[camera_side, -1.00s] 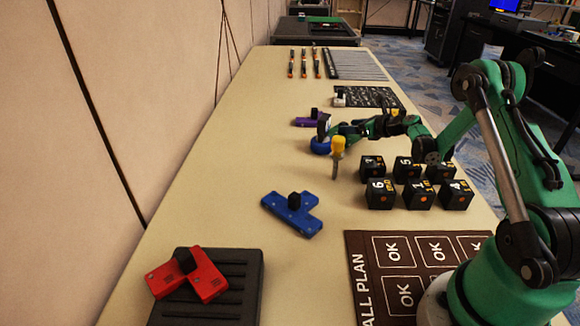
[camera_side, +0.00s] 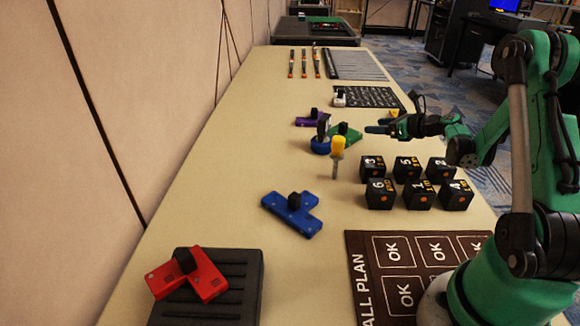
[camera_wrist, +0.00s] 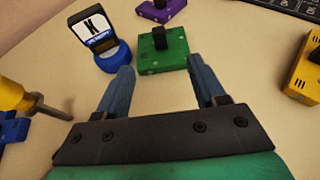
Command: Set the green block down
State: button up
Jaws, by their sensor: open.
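The green block (camera_side: 352,136) lies on the table beside a round blue-based stand. In the wrist view the green block (camera_wrist: 150,60) sits flat just beyond the fingertips, with a black knob on top. My gripper (camera_side: 376,129) is open and empty, to the right of the block and apart from it in the side view. In the wrist view my gripper (camera_wrist: 162,74) has its two blue fingers spread wide, with bare table between them.
The blue stand (camera_wrist: 115,60) with a "K" label is close left of the block. A purple block (camera_wrist: 160,10) lies behind, a yellow block (camera_wrist: 303,65) to the right. A yellow-handled screwdriver (camera_side: 338,148), several black numbered cubes (camera_side: 412,183) and a blue block (camera_side: 292,214) are nearer the camera.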

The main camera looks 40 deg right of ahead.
aim_at(347, 125)
jog(key=x, duration=1.1)
jog(key=shift+w, duration=0.35)
grip_shut()
